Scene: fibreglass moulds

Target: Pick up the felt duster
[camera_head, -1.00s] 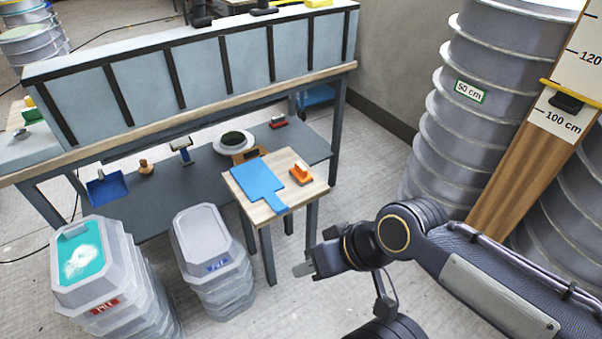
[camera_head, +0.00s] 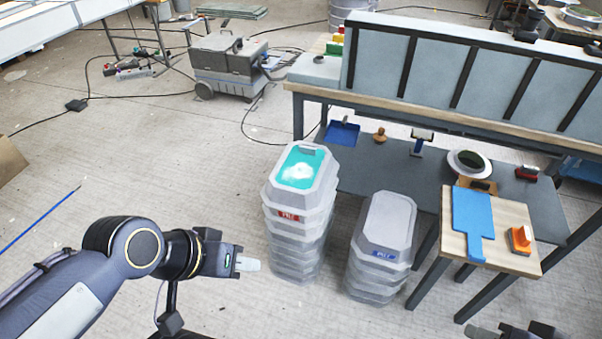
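I cannot tell for sure which thing is the felt duster. An orange block with a raised grip (camera_head: 520,239) lies on the small wooden-topped table, right of a blue paddle-shaped board (camera_head: 472,220). A red and dark block (camera_head: 526,173) lies on the grey lower shelf behind that table. My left gripper (camera_head: 248,264) is over open floor, left of the stacked tubs, far from both blocks. It is side-on, so its opening is unclear; nothing shows in it. My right gripper (camera_head: 478,333) is partly in view at the bottom edge, below the small table; its opening is unclear.
Two tub stacks stand between my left gripper and the small table: one with a teal top (camera_head: 302,168), one with a grey lid (camera_head: 385,222). The long workbench (camera_head: 430,113) runs behind them. A blue scoop (camera_head: 342,133) lies on its shelf. Floor at left is mostly clear.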

